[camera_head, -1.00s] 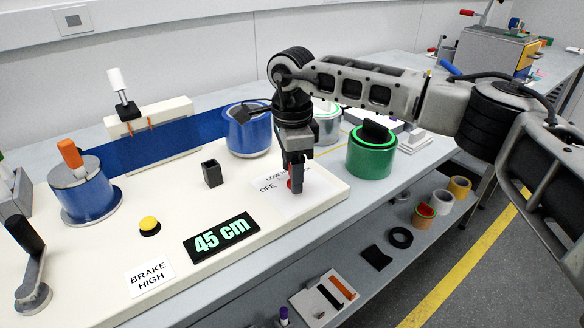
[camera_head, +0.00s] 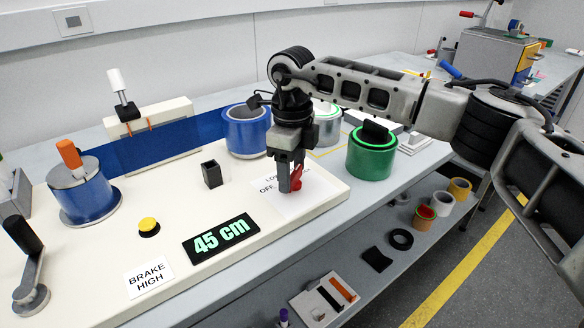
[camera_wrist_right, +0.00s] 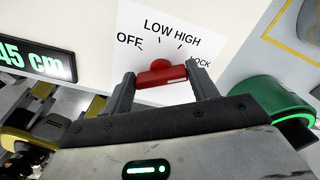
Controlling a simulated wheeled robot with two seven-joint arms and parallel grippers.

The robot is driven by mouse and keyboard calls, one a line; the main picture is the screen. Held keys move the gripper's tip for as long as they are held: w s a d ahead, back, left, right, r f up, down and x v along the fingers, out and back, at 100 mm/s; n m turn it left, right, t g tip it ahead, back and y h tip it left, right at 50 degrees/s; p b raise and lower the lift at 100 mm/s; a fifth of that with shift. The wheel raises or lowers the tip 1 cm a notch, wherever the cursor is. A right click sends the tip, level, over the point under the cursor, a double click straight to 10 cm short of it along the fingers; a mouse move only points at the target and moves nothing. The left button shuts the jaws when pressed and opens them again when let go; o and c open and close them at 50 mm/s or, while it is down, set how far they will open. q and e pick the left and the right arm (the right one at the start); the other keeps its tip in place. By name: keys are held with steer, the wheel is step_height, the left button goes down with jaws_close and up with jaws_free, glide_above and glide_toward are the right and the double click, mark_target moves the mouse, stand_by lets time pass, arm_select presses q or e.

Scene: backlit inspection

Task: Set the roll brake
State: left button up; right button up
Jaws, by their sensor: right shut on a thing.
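The red brake knob (camera_wrist_right: 160,76) sits on a white dial card (camera_wrist_right: 150,22) marked OFF, LOW, HIGH and LOCK. My right gripper (camera_wrist_right: 163,88) is shut on the knob, one finger at each end of its red bar. In the head view the right gripper (camera_head: 291,183) points down at the card, and part of the red knob (camera_head: 297,180) shows beside the fingers. I cannot tell which mark the knob points to. A white plate (camera_head: 150,278) on the board reads BRAKE HIGH. My left gripper is not in view.
A black display (camera_head: 221,238) reads 45 cm. A yellow button (camera_head: 149,227), a black square cup (camera_head: 212,173) and a blue roll (camera_head: 84,193) with a blue web stand on the cream board. A green roll (camera_head: 371,155) stands close right of my gripper.

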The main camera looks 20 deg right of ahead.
stand_by(0.5)
steer(key=o, duration=1)
steer(key=shift+r, duration=0.1)
step_height(320, 180, up, 16)
